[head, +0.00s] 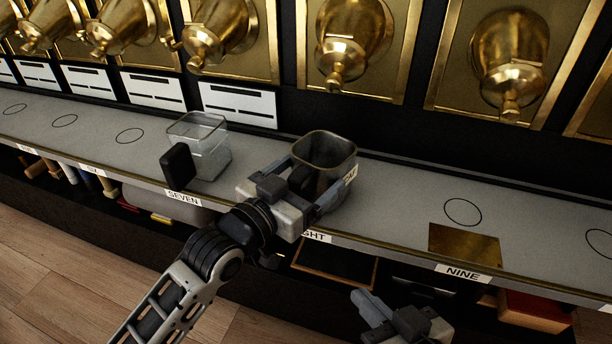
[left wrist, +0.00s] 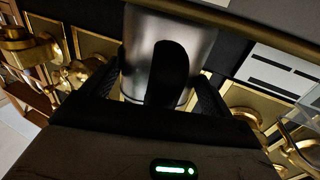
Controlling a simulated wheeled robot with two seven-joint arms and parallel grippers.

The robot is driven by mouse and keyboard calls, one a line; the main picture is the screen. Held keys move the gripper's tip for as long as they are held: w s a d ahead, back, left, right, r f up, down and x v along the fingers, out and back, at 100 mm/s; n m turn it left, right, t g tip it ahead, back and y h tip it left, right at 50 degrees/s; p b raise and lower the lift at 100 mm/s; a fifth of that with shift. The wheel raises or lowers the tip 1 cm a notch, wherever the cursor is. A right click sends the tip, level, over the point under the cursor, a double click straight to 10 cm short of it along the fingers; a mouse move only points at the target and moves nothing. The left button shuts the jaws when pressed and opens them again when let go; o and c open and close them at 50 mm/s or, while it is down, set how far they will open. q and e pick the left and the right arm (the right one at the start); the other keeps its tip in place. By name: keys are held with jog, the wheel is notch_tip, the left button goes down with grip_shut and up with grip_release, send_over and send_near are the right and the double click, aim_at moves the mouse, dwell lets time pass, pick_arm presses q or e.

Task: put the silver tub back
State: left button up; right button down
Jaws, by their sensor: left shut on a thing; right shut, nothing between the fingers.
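The silver tub (head: 334,160) is an open-topped metal container with a dark handle and a small label. It is upright at the shelf place marked EIGHT; I cannot tell whether it touches the shelf. My left gripper (head: 318,187) is shut on it, with a finger on either side. In the left wrist view the tub (left wrist: 142,60) fills the space between the fingers (left wrist: 158,95), its black handle facing the camera. The tub hides any ring beneath it. My right gripper (head: 368,304) is shut and empty, low in front of the shelf below NINE.
A clear tub (head: 210,152) with a black handle stands to the left at SEVEN. Brass spouts (head: 340,55) line the wall above. The grey shelf (head: 400,200) is clear between EIGHT and the brass plate (head: 465,245) at NINE.

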pick_arm(q)
jog(key=shift+f, duration=0.4)
pick_arm(e)
jog(key=shift+w+f, duration=0.1)
jog(key=shift+w, duration=0.05)
pick_arm(q)
jog(key=o, duration=1.2)
jog(key=shift+c, duration=0.2)
jog(key=p+v, duration=0.3)
jog(key=v, duration=1.3)
pick_arm(e)
jog(key=shift+d+f+g+h, duration=0.4)
jog(key=shift+f+g, duration=0.2)
jog(key=shift+f, duration=0.1)
